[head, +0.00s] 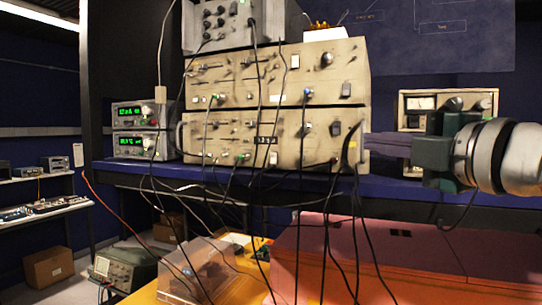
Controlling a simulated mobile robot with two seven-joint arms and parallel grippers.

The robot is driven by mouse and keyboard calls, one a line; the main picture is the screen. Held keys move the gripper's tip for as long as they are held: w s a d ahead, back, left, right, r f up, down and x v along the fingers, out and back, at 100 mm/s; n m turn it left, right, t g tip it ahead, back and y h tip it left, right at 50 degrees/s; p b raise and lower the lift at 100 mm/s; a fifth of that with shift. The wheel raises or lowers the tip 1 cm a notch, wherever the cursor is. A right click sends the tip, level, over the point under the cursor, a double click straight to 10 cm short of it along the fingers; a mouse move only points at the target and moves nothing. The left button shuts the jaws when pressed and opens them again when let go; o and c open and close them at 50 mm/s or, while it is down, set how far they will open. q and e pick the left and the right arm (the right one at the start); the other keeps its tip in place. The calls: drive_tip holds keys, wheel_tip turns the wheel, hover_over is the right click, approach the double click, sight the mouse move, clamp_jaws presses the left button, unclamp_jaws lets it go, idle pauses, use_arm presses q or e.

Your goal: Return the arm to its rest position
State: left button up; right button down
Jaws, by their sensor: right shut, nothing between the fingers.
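My right arm comes in from the right edge of the head view. Its gripper (370,146) points left, with its fingers together and nothing held. The fingertips appear in front of the right end of the stacked beige instruments (290,145); whether they touch cannot be told. My left gripper and arm are not in view.
A blue bench (400,186) bears the instruments and a small meter box (418,104). Black cables (258,205) hang in front of it. A pinkish-red case (400,250) and a clear plastic box (200,270) lie below on an orange surface (240,290).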

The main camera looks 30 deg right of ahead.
drive_tip(key=shift+s+a, duration=0.1)
drive_tip(key=shift+s, duration=0.25)
idle(0.3)
